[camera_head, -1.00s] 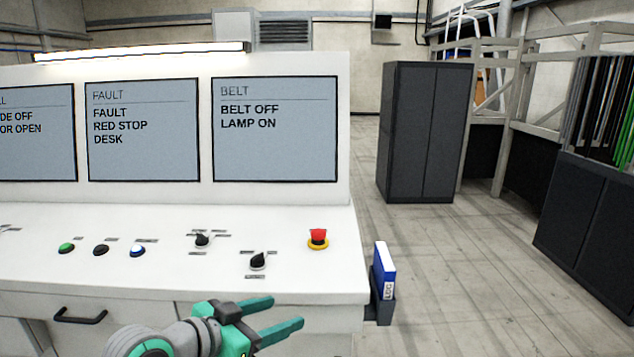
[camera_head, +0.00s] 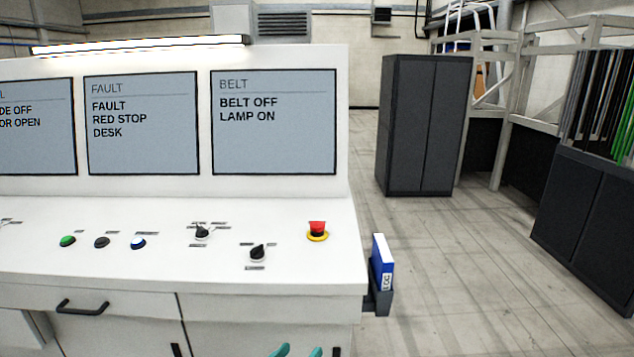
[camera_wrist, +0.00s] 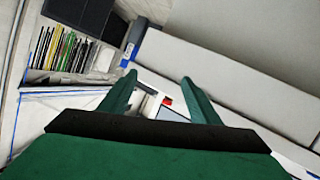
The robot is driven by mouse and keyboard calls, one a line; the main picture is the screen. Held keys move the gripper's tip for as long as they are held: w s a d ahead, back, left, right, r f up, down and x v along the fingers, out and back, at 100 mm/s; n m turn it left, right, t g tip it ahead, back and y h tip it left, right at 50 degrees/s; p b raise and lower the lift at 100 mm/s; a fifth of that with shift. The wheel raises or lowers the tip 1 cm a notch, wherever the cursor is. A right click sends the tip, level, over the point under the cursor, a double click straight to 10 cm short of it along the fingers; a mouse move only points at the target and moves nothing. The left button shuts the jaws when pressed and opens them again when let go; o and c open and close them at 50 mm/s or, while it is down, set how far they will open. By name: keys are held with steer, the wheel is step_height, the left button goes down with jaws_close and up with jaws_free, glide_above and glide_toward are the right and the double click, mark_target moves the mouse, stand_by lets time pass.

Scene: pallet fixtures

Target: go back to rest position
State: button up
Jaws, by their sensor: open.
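My gripper (camera_head: 297,351) shows only as two green fingertips at the bottom edge of the head view, in front of the white desk's (camera_head: 200,270) front face. In the wrist view my gripper (camera_wrist: 160,88) has its two green fingers spread apart with nothing between them touching. It is empty and clear of the desk controls. The rest of my arm is out of the head view.
The desk top carries a red stop button (camera_head: 317,230), black selector knobs (camera_head: 257,253), and green (camera_head: 67,241) and blue (camera_head: 138,243) buttons. A blue log binder (camera_head: 382,262) sits in a holder at the desk's right side. Open floor (camera_head: 440,270) lies to the right.

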steer(key=s+d+f+n+y, duration=0.3)
steer(key=s+f+n+y, duration=0.25)
steer(key=s+f, duration=1.15)
steer(key=s+r+m+t, duration=0.1)
steer(key=s+m, duration=0.1)
steer(key=s, duration=0.9)
steer(key=s+d+r+m+t+y, duration=0.1)
steer(key=s+r, duration=0.1)
steer(key=s, duration=0.9)
steer(key=shift+s+d+m, duration=0.25)
steer(key=shift+s+m, duration=0.1)
steer(key=shift+s, duration=0.05)
